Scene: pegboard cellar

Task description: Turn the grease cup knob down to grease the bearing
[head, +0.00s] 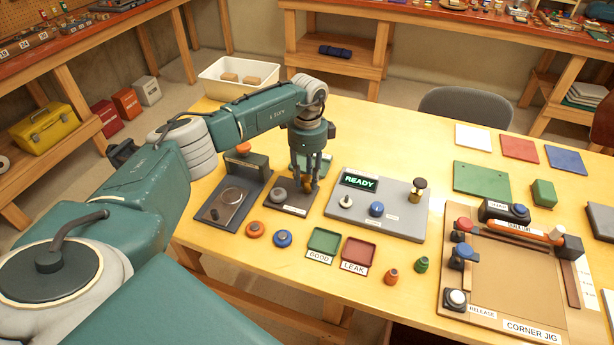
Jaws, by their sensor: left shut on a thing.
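My left gripper (309,182) points down over a small dark base plate (285,208) on the yellow table. Its fingers are shut on a small brass knob (306,185), which I take to be the grease cup knob; the fingers partly cover it. A grey round part (279,195) sits on the same plate, left of the fingers. The bearing cannot be made out clearly. My right gripper is not in view.
Left of the plate is a dark tray device (232,205). To the right stands a grey panel (400,222) with a lit READY display (360,181). Green (324,239) and red (359,253) trays lie in front. A corner jig (500,285) fills the right.

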